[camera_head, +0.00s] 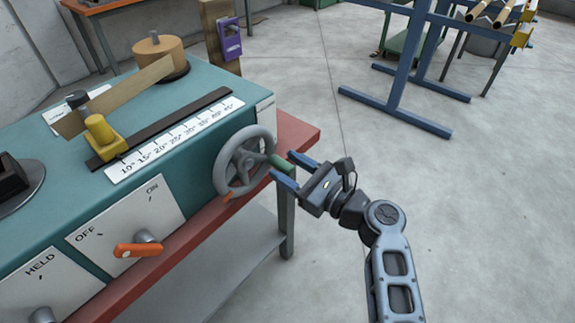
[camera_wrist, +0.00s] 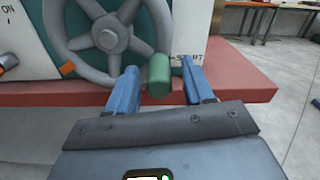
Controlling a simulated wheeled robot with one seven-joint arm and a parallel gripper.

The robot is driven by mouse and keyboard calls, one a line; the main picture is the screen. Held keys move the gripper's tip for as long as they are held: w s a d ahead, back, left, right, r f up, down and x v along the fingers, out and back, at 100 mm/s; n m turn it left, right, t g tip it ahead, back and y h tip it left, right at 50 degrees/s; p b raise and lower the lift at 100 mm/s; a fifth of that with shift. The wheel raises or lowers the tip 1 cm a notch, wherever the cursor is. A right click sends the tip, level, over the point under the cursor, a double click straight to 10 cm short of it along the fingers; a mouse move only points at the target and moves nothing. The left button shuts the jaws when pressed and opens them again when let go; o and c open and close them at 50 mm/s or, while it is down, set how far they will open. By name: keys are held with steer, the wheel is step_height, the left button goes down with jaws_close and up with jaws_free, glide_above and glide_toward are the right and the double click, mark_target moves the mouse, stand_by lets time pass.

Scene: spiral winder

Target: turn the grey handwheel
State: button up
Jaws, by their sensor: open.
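The grey handwheel (camera_head: 231,173) is mounted on the front of the teal machine near its right end. It has several spokes, an orange mark low on its rim and a green handle (camera_head: 281,163) sticking out towards me. My gripper (camera_head: 286,169) is open, with its blue fingers on either side of the handle. In the wrist view the handle (camera_wrist: 158,75) stands between the two fingertips (camera_wrist: 159,77), with small visible gaps, nearer the left one. The wheel (camera_wrist: 103,38) fills the upper left there. I cannot tell whether a finger touches the handle.
The teal machine (camera_head: 60,195) stands on a red bench (camera_head: 300,135). A blue rack (camera_head: 400,80) stands at the back right. The floor right of the bench is clear.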

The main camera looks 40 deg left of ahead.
steer(key=shift+a, duration=0.6)
jaws_close()
stand_by(0.3)
